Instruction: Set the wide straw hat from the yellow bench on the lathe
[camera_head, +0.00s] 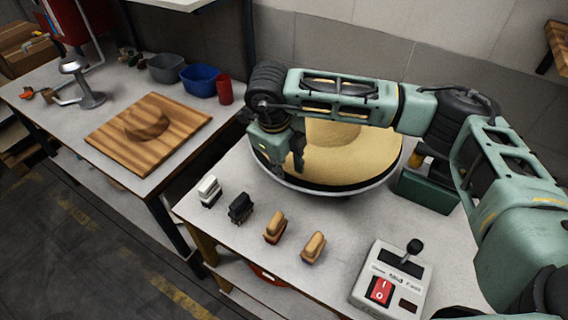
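The wide straw hat (372,163) is pale yellow and lies crown up in a round dark dish with a pale rim (343,191). This stands on the right-hand bench (229,230), which has a yellow leg. My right gripper (298,170) points down at the left part of the hat's brim, and my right arm crosses in front of the crown and hides part of it. I cannot tell whether its fingers are open or touch the brim. I cannot make out a separate lathe. My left gripper is not in view.
Several brushes (275,228) and a control box (394,280) with a red switch and a lever stand along the bench front. A green box (428,190) is right of the dish. The left table holds a wooden board (178,135) with a domed block, bins (200,80) and a red cup (224,90).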

